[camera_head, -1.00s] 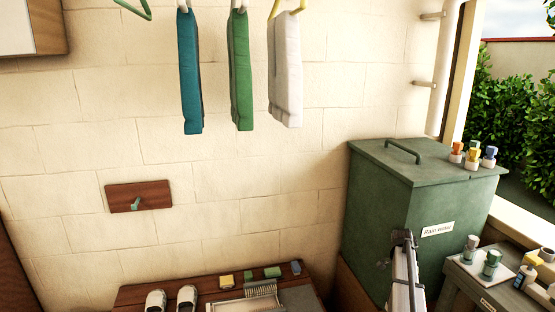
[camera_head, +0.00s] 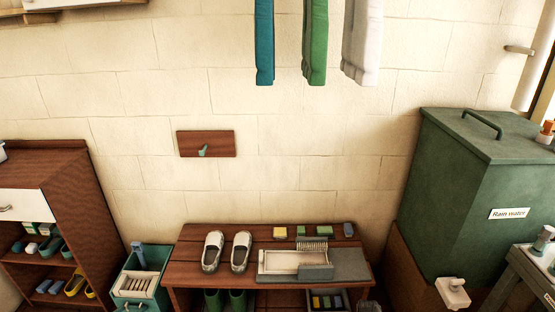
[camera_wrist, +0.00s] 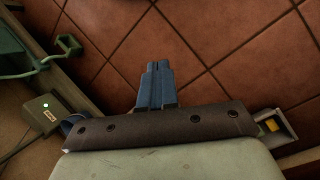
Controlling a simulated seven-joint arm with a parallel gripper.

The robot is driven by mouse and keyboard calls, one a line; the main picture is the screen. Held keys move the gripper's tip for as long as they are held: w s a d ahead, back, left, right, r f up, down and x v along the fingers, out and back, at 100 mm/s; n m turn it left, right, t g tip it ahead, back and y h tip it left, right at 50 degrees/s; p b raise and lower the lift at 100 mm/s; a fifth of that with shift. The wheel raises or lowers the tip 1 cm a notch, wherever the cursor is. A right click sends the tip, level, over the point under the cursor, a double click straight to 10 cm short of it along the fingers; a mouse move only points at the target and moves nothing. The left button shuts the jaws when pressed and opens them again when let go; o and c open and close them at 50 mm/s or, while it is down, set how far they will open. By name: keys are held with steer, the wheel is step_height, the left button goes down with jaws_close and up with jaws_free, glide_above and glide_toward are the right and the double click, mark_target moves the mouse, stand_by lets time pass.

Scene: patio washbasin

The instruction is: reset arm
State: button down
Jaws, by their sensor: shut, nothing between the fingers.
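My gripper (camera_wrist: 157,66) shows in the wrist view, with its two blue-grey fingers side by side and touching. Nothing is held between them. They point out over reddish floor tiles (camera_wrist: 215,40). I cannot make out the gripper in the head view.
A wooden bench (camera_head: 190,262) with white shoes (camera_head: 213,250) and a tray stands against the wall. A shoe shelf (camera_head: 90,200) is at left, a green rain-water bin (camera_head: 450,195) at right. Towels (camera_head: 315,45) hang above. In the wrist view, a small box with a green light (camera_wrist: 43,116) lies at left.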

steer(key=s+a+f+n, duration=0.1)
steer(key=s+a+n, duration=0.1)
steer(key=s+a, duration=0.2)
steer(key=s+a+f+n+g, duration=0.1)
steer(key=s+a, duration=0.3)
steer(key=s, duration=0.6)
steer(key=s+a+f+n+g, duration=0.1)
steer(key=s+a+n, duration=0.3)
steer(key=s, duration=0.4)
steer(key=shift+a+f, duration=0.35)
steer(key=shift+f, duration=0.4)
steer(key=shift+s, duration=0.1)
